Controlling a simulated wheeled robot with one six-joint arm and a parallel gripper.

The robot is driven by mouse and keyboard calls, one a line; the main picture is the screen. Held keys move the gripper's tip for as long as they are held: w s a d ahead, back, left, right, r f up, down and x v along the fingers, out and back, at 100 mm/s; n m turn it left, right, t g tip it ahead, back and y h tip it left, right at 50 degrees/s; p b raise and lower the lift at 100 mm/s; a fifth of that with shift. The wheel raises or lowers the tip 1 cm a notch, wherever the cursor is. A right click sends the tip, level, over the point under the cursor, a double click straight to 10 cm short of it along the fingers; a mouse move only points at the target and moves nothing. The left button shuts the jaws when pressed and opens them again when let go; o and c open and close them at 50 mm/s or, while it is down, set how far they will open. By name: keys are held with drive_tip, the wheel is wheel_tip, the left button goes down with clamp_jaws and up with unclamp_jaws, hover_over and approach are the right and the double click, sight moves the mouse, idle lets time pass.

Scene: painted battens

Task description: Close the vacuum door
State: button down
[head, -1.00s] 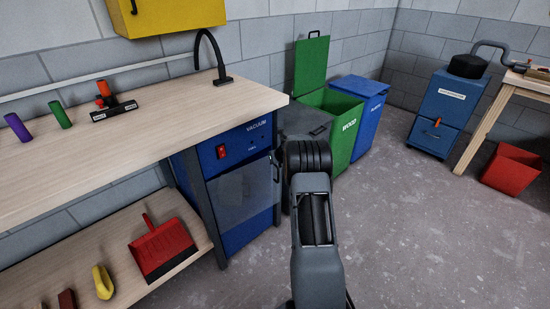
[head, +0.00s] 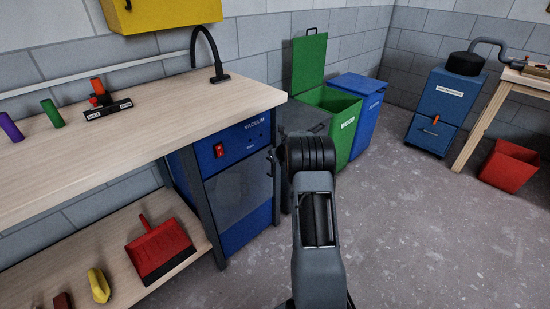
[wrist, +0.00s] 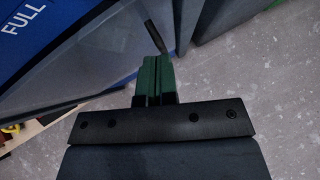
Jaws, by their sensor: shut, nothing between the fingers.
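The blue vacuum cabinet (head: 262,214) stands under the right end of the workbench. Its door (head: 232,194) is a grey see-through panel with a dark handle (head: 271,164) at its right edge. The door lies flush or nearly flush with the front; I cannot tell whether a small gap is left. In the wrist view the door panel (wrist: 100,62) is at the left, with its dark handle (wrist: 153,33) just beyond my fingertips. My gripper (wrist: 158,62) is shut and empty, with green fingers close to the handle; contact is unclear. My arm hides the fingers in the head view.
The workbench top (head: 150,125) juts out above the cabinet. The green wood bin (head: 343,125) with its lid up and a blue bin (head: 370,105) stand behind my arm. A red dustpan (head: 160,250) lies on the lower shelf.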

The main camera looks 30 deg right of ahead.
drive_tip(key=s+d+r+p, duration=0.1)
drive_tip(key=s+r, duration=0.5)
drive_tip(key=s, duration=0.2)
drive_tip(key=shift+s+d+r+p, duration=0.3)
drive_tip(key=shift+s+d+r, duration=0.1)
